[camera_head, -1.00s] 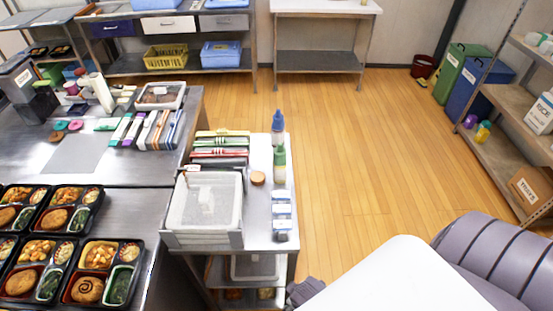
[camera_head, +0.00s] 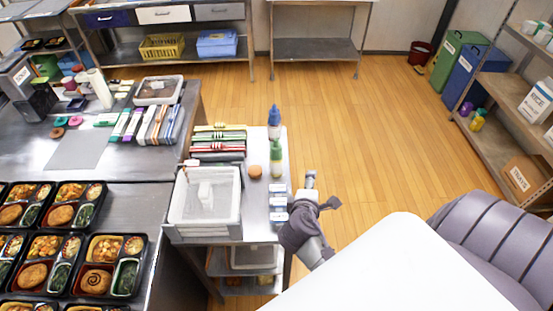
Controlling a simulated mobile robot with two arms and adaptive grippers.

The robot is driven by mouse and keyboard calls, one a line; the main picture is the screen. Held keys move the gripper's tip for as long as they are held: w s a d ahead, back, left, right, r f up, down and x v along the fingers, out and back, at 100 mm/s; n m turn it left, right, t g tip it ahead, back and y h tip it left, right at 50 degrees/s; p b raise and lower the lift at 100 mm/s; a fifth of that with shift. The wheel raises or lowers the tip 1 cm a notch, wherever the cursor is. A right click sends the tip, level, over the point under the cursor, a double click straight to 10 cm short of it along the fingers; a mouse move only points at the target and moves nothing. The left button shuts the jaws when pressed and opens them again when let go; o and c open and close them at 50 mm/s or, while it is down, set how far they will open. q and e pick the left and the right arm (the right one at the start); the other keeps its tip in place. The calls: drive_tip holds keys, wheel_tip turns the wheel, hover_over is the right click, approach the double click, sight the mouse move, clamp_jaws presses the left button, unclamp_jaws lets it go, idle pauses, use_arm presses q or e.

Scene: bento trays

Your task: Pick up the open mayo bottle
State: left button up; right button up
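A side cart's steel top (camera_head: 258,215) holds two upright bottles near its right edge: a blue one (camera_head: 274,122) at the back and a green one (camera_head: 276,156) just in front of it. I cannot tell from this view which one is mayo or whether either is open. A round brown item (camera_head: 255,171) lies beside the green bottle. A gripper on my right arm (camera_head: 310,179) is just off the cart's right edge, in front of and to the right of the green bottle, apart from it. Its fingers are too small to read. My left gripper is out of view.
A white bin (camera_head: 176,205) with a pale object inside sits on the cart's left. Small white-and-blue boxes (camera_head: 278,203) stand between bin and gripper. Bento trays (camera_head: 101,283) cover the left table. The wooden floor (camera_head: 355,130) right of the cart is clear.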

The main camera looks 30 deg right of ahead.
drive_tip(key=w+d+r+n+t+h, duration=0.1)
drive_tip(key=w+r+n+t+h, duration=0.1)
drive_tip(key=w+n, duration=0.35)
drive_tip(key=n+t+y, duration=0.1)
drive_tip(key=n+t, duration=0.4)
drive_tip(key=n, duration=0.9)
hover_over(276, 160)
drive_tip(key=v, duration=0.5)
drive_tip(key=shift+m, duration=0.25)
wheel_tip(276, 160, down, 7)
drive_tip(key=b, duration=0.8)
drive_tip(key=shift+w+d+f, duration=0.1)
drive_tip(key=shift+f, duration=0.15)
drive_tip(key=shift+w+d+r, duration=0.45)
drive_tip(key=shift+w+d, duration=0.1)
drive_tip(key=shift+w, duration=0.25)
drive_tip(key=x, duration=0.4)
drive_tip(key=shift+w+d+f+b, duration=0.15)
drive_tip(key=shift+d+f+b, duration=0.05)
drive_tip(key=shift+b, duration=0.1)
drive_tip(key=shift+w+d, duration=0.3)
drive_tip(key=shift+w, duration=0.25)
drive_tip(key=shift+r, duration=0.1)
drive_tip(key=c, duration=0.8)
